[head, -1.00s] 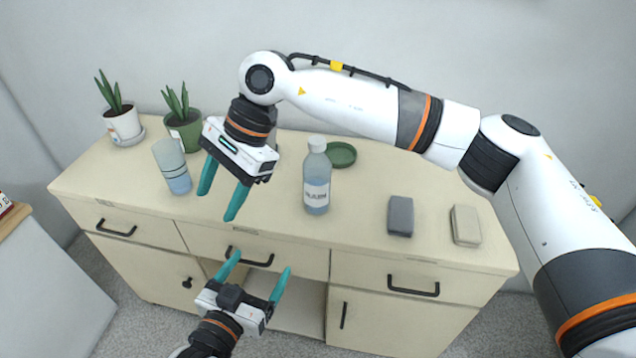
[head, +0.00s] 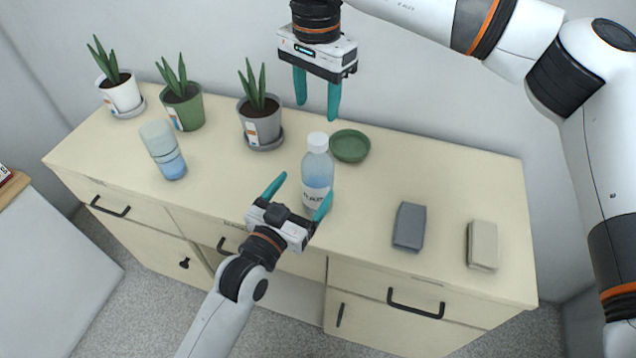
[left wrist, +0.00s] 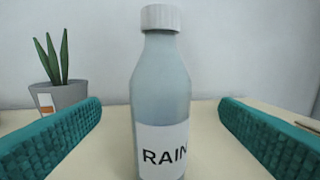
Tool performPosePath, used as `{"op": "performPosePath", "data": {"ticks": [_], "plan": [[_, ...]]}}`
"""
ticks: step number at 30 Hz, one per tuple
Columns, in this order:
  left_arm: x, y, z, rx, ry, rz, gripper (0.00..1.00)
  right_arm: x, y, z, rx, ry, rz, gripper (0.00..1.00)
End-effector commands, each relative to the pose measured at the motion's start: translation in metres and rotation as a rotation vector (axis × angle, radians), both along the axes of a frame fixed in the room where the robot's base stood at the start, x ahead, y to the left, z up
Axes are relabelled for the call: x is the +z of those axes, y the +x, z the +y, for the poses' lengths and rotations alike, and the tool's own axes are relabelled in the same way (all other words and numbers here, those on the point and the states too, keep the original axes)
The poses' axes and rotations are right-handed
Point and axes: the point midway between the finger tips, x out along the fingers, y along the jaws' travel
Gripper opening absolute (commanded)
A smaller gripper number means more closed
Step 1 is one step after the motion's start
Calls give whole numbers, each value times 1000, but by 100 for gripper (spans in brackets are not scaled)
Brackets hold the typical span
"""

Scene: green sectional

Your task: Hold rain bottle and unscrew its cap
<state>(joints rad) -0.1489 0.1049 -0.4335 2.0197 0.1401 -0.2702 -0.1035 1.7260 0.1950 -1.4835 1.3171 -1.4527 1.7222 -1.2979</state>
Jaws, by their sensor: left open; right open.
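The rain bottle (head: 318,172) stands upright on the cabinet top, pale blue with a white label. Its white cap (head: 318,142) is on. In the left wrist view the bottle (left wrist: 161,90) stands between my open fingers, farther out, its label reading "RAIN"; the cap (left wrist: 160,18) is at the top of the picture. My left gripper (head: 299,190) is open at the bottle's front, with no finger seen touching it. My right gripper (head: 317,110) is open and empty, pointing down above and behind the bottle.
A green dish (head: 350,146) lies just behind the bottle. A grey potted plant (head: 261,125), a green pot (head: 184,108), a white pot (head: 121,94) and a blue cup (head: 165,152) stand left. A dark grey block (head: 409,226) and a beige block (head: 482,245) lie right.

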Motion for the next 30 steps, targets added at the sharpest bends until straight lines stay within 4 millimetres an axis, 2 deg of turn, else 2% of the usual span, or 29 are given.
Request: {"op": "performPosePath", "data": {"ticks": [3,9,15,23,30], "plan": [[1,21,-11,0,-2,-1,85,0,0,0,-1,1,1,52],[0,45,-23,0,0,0,85,0,0,0,-1,1,1,52],[0,54,-29,0,0,0,85,0,0,0,-1,1,1,52],[0,55,-29,0,0,1,85,0,0,0,-1,1,1,52],[0,55,-29,0,0,1,46,0,0,0,-1,1,1,52]]}}
